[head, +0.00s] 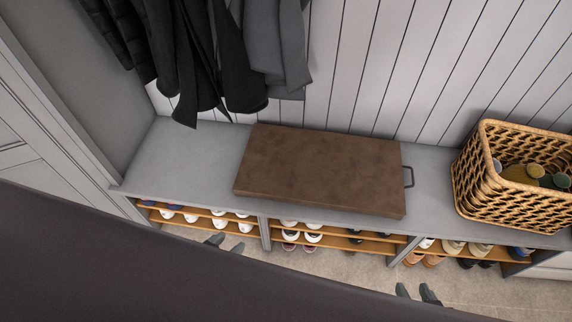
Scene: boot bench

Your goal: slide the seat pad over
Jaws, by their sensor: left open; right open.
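The seat pad (320,170) is a flat brown rectangular slab lying on the grey bench top (180,160), around its middle. A dark loop handle (409,177) sticks out from its right end. The pad's front edge lies close to the bench's front edge. My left gripper (226,245) shows only as two dark fingertips, apart and empty, in front of the bench below the pad's left end. My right gripper (416,292) shows as two separated fingertips, empty, lower right of the pad. Neither touches the pad. The rest of both grippers is hidden behind a dark curved shape.
A woven basket (510,190) holding several items stands on the bench's right end, a short way from the handle. Dark coats (215,55) hang behind the bench at left. The bench top left of the pad is bare. Shelves (330,240) with shoes lie under the bench.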

